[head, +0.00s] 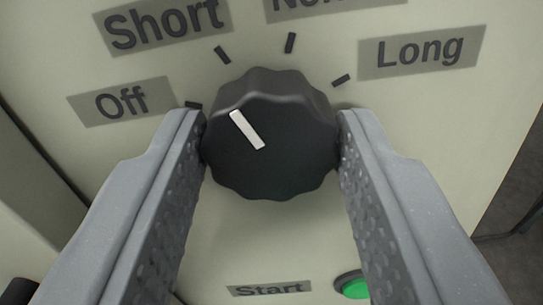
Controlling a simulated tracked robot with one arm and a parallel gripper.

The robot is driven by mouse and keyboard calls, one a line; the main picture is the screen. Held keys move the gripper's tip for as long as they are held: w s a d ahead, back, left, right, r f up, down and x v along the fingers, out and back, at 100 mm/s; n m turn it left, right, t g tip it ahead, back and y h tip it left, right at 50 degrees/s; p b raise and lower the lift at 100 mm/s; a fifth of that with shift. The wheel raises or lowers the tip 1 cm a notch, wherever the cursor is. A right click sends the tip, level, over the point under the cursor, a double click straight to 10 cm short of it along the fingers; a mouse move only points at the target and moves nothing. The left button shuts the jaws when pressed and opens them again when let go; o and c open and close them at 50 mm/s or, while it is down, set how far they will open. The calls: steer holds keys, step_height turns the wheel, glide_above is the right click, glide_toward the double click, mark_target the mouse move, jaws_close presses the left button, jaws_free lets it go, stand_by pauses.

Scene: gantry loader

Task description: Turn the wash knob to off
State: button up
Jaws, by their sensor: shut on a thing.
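The wash knob (268,175) is a black, scalloped dial with a white pointer line, on a cream panel. Its pointer slants up and to the left, roughly in line with the tick of the Short label (165,22). The Off label (121,102) is at the left, with its tick just beside the left fingertip. My gripper (270,132) is shut on the knob, one grey finger on its left side and one on its right. The inner pads are textured. The knob's sides at the contacts are partly hidden.
A Long label (420,52) is at the upper right, and a Normal-like label (335,6) is cut off at the top. A green button (353,286) with a Start label (268,289) lies below, close to the right finger. The panel (265,240) is clear between the fingers.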

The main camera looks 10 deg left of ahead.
steer(key=shift+f+n, duration=0.3)
steer(key=shift+n, duration=0.5)
steer(key=shift+n+b, duration=0.45)
steer(key=shift+n, duration=3.15)
steer(key=o, duration=1)
steer(key=shift+r, duration=0.1)
steer(key=shift+r, duration=0.1)
steer(key=shift+s, duration=0.15)
